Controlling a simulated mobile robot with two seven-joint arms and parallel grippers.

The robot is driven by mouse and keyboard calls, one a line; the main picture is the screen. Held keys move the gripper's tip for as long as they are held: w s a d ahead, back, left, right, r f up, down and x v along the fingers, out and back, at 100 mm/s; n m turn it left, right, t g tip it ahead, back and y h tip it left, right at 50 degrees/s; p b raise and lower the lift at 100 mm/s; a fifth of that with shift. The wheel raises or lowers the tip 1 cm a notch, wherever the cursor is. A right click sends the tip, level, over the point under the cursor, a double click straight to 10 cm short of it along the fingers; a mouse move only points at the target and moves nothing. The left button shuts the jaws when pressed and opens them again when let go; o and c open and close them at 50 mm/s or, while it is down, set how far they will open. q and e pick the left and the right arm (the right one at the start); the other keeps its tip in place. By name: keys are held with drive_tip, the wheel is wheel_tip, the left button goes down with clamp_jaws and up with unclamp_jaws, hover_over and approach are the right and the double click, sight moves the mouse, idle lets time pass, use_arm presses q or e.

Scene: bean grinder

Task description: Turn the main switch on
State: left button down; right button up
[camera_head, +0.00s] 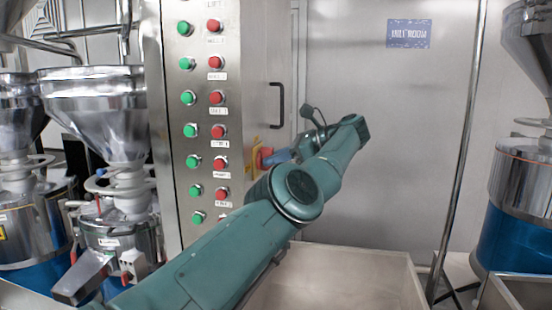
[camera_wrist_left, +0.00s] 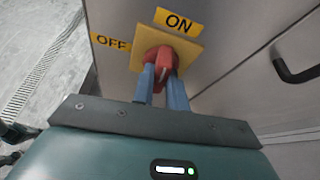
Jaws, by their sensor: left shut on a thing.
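The main switch is a red rotary knob (camera_wrist_left: 161,58) on a yellow plate (camera_wrist_left: 190,50) on the cabinet's side. In the wrist view an ON label (camera_wrist_left: 179,20) sits above the plate and an OFF label (camera_wrist_left: 110,42) to its left. My left gripper (camera_wrist_left: 162,78) is shut on the red knob, one blue finger on each side; the fingers hide part of it. I cannot clearly tell which label the knob points at. In the head view the red knob (camera_head: 265,156) shows small beside my left gripper (camera_head: 280,156). My right gripper is not in view.
The steel control cabinet (camera_head: 205,20) has columns of green and red buttons on its front. A black door handle (camera_head: 280,105) is near the switch. Steel grinders (camera_head: 95,100) stand left, another machine (camera_head: 520,180) right. A pale open bin (camera_head: 335,275) lies below my arm.

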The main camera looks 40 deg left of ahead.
use_arm(q)
drive_tip(key=c, duration=1.4)
unclamp_jaws()
